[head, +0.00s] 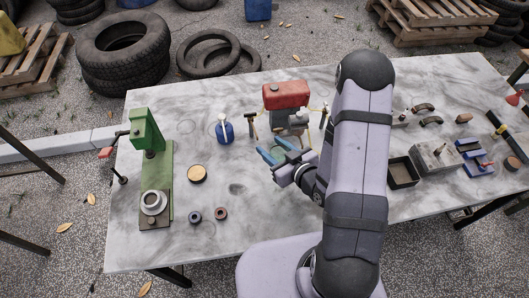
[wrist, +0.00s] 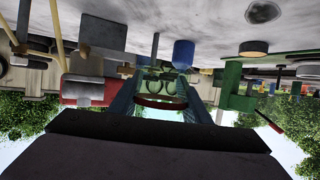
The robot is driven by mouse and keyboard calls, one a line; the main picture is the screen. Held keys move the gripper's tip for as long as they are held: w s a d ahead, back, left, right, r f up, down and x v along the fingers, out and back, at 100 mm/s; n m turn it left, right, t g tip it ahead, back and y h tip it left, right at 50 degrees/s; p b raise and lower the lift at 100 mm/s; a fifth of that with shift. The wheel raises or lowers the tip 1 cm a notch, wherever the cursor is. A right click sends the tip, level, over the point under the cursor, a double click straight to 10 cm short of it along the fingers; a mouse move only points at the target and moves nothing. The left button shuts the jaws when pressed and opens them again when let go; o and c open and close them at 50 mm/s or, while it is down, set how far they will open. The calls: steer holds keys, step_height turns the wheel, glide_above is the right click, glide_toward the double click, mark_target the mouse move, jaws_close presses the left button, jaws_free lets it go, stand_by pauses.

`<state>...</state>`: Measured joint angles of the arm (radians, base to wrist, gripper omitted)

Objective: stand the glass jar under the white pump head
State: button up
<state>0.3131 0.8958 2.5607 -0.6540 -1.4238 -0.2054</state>
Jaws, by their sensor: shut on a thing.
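My gripper (head: 276,151) has blue fingers and is shut on the glass jar, above the middle of the table. In the wrist view, which is upside down, the see-through jar (wrist: 160,101) shows between the fingers, with a reddish-brown ring at one end. In the head view the jar is too small and clear to make out well. The compressor has a red tank (head: 286,95) and stands behind my gripper.
A blue container (head: 225,132) and a hammer (head: 251,125) stand left of the compressor. A green press (head: 146,130) is at the left. A black tray (head: 403,172) and a grey metal block (head: 435,157) are at the right. The front middle of the table is mostly clear.

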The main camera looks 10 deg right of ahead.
steer(key=shift+a+f, duration=0.25)
steer(key=shift+a, duration=0.1)
steer(key=w+a+r+n+g+y+b, duration=0.3)
steer(key=a+r+n+g+y+b, duration=0.25)
steer(key=a+r, duration=1.05)
steer(key=m+t+h+b, duration=0.1)
steer(key=t, duration=0.2)
glide_above(224, 170)
step_height(224, 170, down, 7)
steer(key=shift+f, duration=0.15)
steer(key=shift+g, duration=0.25)
step_height(224, 170, down, 14)
steer(key=shift+f+b, duration=0.1)
steer(key=shift+b, duration=0.25)
steer(key=shift+f, duration=1.85)
